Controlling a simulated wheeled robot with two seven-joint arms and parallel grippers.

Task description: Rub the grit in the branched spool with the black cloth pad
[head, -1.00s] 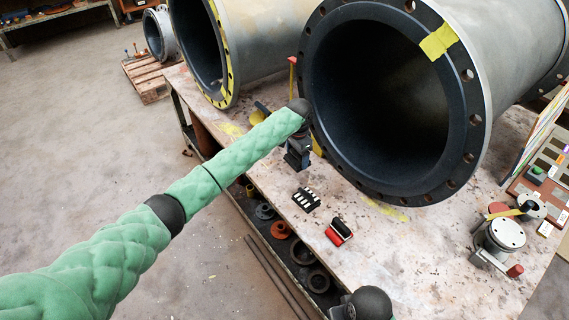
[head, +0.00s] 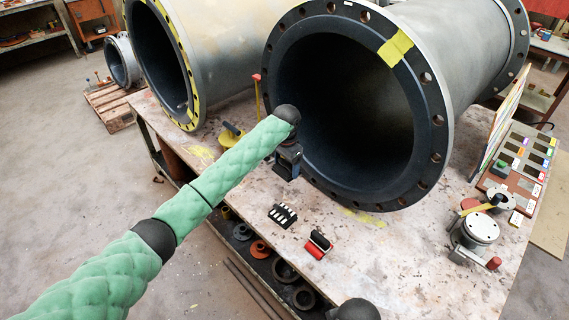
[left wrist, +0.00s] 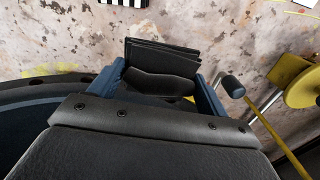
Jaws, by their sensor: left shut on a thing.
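My left gripper (head: 288,168) hangs below the dark wrist joint, in front of the lower left flange of the near large pipe (head: 283,100). In the left wrist view its blue fingers (left wrist: 160,88) are shut on the black cloth pad (left wrist: 162,60). The near pipe has a dark lining and yellow tape on its flange. A second large pipe (head: 225,45), with a yellow-marked flange, lies to its left. No side branch shows clearly, so I cannot tell which is the branched spool. The bore is dark and no grit can be made out. My right gripper is out of view.
The table (head: 385,265) carries a black block with white marks (head: 282,215), a red and black block (head: 318,245) and a metal fitting (head: 478,230). A red-tipped yellow rod (head: 257,95) stands left of the near flange.

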